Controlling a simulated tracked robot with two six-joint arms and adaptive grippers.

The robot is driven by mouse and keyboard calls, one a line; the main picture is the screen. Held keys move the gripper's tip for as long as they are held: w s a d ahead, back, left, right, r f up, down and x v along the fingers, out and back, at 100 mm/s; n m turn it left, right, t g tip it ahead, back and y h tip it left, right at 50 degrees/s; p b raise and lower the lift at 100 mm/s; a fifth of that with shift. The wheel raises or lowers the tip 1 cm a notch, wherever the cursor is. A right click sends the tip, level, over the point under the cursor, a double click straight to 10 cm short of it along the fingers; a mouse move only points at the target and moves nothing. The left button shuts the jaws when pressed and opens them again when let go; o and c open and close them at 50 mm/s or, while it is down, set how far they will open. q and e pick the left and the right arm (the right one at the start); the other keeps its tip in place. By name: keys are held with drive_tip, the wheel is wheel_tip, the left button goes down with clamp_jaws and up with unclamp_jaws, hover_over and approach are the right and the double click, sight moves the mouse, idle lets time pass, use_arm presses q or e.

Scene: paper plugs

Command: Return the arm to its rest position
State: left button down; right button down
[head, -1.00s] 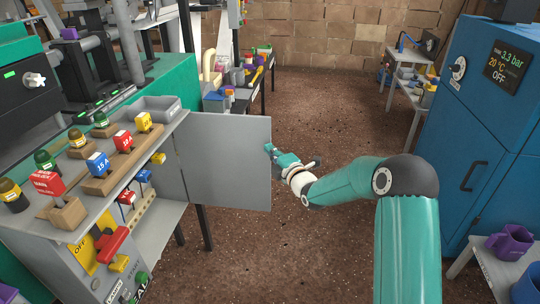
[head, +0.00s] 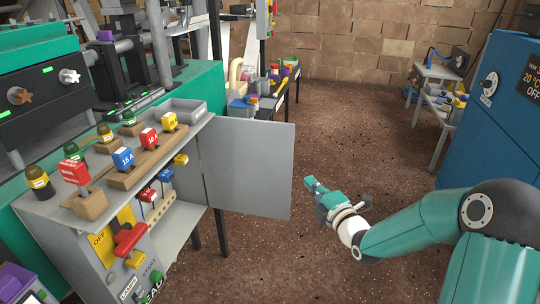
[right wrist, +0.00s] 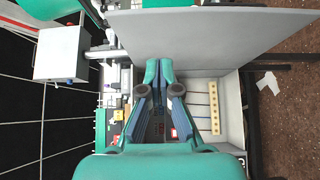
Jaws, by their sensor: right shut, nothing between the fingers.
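My right gripper (head: 313,186) is in the middle of the head view, out in the open to the right of the grey cabinet door (head: 245,168). It is shut and empty, and a gap shows between it and the door. In the right wrist view its two fingers (right wrist: 158,72) meet at the tips, with the grey cabinet beyond them. My right arm reaches in from the right edge of the head view. My left gripper is not in view.
The open cabinet (head: 75,232) stands at the left, with several red, blue and yellow plugs on wooden blocks on top and a red switch handle (head: 128,239) in front. A blue cabinet (head: 495,130) stands at the right. The brown floor between them is clear.

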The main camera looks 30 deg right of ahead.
drive_tip(key=w+a+f+g+y, duration=0.1)
drive_tip(key=a+f+g+y, duration=0.25)
drive_tip(key=a+f, duration=0.9)
drive_tip(key=s+a+f+m+g+y, duration=0.2)
drive_tip(key=s+a+f+m+g, duration=0.4)
drive_tip(key=a+f, duration=0.6)
drive_tip(key=s+a+f+m+g, duration=0.1)
drive_tip(key=s+f+m+g, duration=0.4)
drive_tip(key=s, duration=0.5)
drive_tip(key=s+a+f+m+g, duration=0.2)
drive_tip(key=s+f+m+g, duration=0.1)
drive_tip(key=s+f+m, duration=0.6)
wheel_tip(320, 180, up, 36)
drive_tip(key=s+p, duration=0.1)
drive_tip(key=p, duration=3.2)
drive_tip(key=shift+n, duration=0.4)
drive_tip(key=shift+f, duration=0.1)
